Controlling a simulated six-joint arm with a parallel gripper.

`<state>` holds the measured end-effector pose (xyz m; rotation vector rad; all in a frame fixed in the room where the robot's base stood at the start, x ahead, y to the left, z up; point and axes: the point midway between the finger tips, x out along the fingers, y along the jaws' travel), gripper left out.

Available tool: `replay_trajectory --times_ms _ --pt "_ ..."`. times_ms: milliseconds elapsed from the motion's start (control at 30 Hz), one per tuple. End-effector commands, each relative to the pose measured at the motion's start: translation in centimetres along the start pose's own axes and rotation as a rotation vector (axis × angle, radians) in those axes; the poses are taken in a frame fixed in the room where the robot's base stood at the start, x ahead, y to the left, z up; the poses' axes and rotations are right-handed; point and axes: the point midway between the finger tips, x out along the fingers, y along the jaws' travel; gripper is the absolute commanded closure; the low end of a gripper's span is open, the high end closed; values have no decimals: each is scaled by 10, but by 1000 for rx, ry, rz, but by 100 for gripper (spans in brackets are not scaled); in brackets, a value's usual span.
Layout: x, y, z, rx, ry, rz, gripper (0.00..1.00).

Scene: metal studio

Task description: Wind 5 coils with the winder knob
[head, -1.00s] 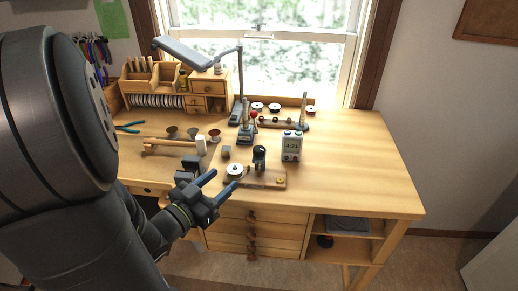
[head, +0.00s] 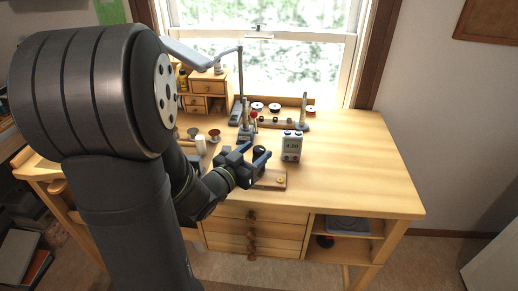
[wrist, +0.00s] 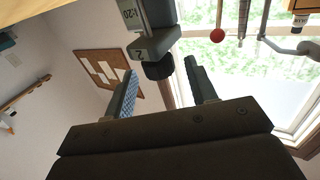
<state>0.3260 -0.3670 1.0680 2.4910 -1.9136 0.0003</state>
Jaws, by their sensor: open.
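My gripper (head: 253,155) is open over the front middle of the workbench, at the small winder on its wooden base (head: 272,181). In the head view, my gripper and arm hide the winder's left part, and a dark round part (head: 260,152) shows beside the fingers.
A red ball (head: 254,115) on a small stand is behind my gripper, beside the tall lamp post (head: 241,85). A low rack (head: 278,123) with an upright rod stands behind the display unit. The bench's right side (head: 365,165) is clear. A wooden drawer box (head: 207,88) stands at back left.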

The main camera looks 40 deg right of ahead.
Motion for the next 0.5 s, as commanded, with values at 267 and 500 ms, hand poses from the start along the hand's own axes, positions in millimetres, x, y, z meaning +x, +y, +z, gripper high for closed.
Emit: replay_trajectory --times_ms 267,500 --pt "22 0 0 0 0 1 48" --pt "23 0 0 0 0 0 48"
